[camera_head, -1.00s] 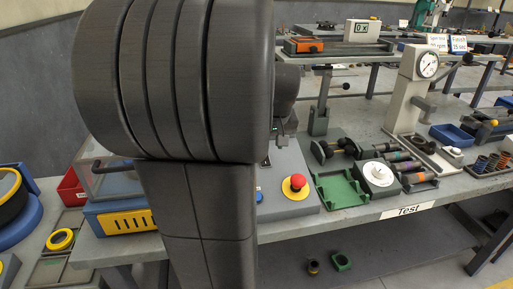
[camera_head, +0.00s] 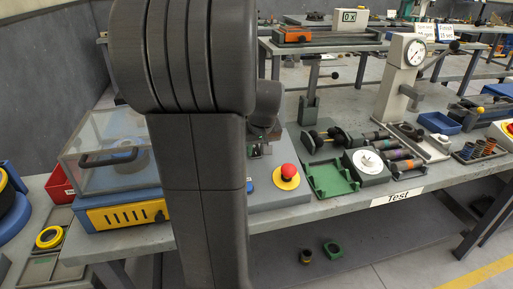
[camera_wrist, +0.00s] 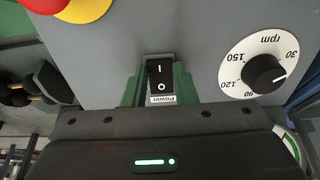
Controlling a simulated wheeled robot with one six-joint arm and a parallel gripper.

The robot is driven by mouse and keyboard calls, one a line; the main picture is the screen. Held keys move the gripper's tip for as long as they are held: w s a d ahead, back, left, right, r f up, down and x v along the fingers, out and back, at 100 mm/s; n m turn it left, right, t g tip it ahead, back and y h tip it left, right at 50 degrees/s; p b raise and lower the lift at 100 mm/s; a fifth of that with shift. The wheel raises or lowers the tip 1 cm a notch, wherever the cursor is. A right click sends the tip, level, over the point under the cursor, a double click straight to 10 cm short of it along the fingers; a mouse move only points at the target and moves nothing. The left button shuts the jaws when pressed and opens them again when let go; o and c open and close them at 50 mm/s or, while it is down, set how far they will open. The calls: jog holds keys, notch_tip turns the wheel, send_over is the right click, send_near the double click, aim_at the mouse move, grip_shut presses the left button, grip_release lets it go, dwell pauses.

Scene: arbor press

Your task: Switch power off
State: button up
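The power switch (camera_wrist: 160,76) is a black rocker marked I and O in the wrist view, with an upside-down "Power" label (camera_wrist: 162,100) beside it. It sits on a grey control panel (camera_wrist: 120,50). My gripper (camera_wrist: 158,88) reaches in from the bottom edge; its green fingers show on either side of the rocker with a gap between them. Whether they touch it, and which half of the rocker is pressed, I cannot tell. In the head view my dark arm hides most of the panel and the switch.
A red emergency-stop button (camera_head: 288,171) on a yellow base stands on the panel. An rpm dial (camera_wrist: 264,73) is right of the switch. A clear-lidded blue and yellow box (camera_head: 120,212) is at left. A green tray (camera_head: 330,180) and a dial-gauge press (camera_head: 397,80) are at right.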

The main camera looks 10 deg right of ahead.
jog(key=shift+w+r+g+p, duration=0.2)
jog(key=shift+r+g+p, duration=0.35)
jog(key=shift+p, duration=1.1)
jog(key=shift+c, duration=0.4)
jog(key=g+p, duration=0.1)
jog(key=p, duration=0.1)
jog(key=shift+w+f+g+p, duration=0.15)
jog(key=shift+g+p, duration=0.1)
jog(key=shift+p, duration=0.15)
jog(key=shift+w+f+g+p, duration=0.1)
jog(key=shift+g+p, duration=0.2)
jog(key=shift+p, duration=0.1)
jog(key=o, duration=1)
jog(key=r, duration=0.4)
jog(key=s+r, duration=0.1)
jog(key=r, duration=0.8)
jog(key=shift+s+r, duration=0.25)
jog(key=shift+r, duration=0.1)
